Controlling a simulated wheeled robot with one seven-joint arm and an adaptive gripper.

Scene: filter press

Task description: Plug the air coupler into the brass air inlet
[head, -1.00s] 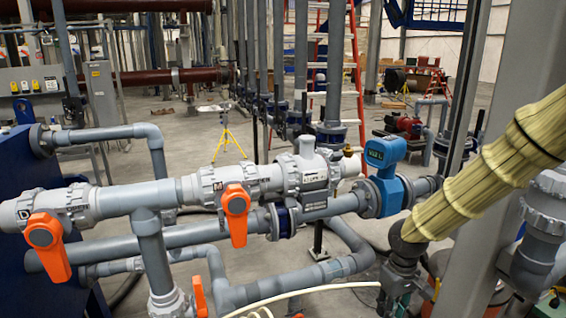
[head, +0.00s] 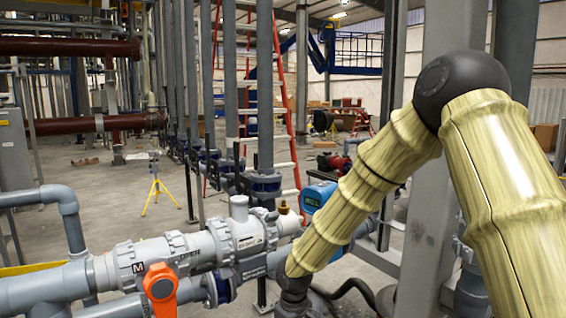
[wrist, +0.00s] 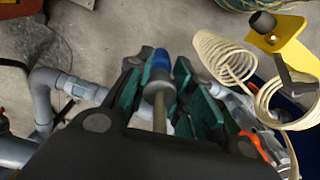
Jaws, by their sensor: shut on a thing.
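My gripper (wrist: 155,88) is shut on the air coupler (wrist: 159,70), a small piece with a blue end and a grey metal body, between teal finger pads in the wrist view. In the head view my arm bends down to a dark wrist at the bottom edge, and the fingers are out of frame. The brass air inlet (head: 283,207) appears as a small brass fitting on top of the right end of the grey valve pipe, just left of my forearm. The gripper's exact distance from it cannot be told. The inlet is not identifiable in the wrist view.
A cream coiled hose (wrist: 225,55) hangs at the right of the wrist view near a yellow bracket (wrist: 275,38). An orange valve handle (head: 160,287) and a blue meter (head: 317,197) are near the inlet. A grey column (head: 452,60) stands behind my arm.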

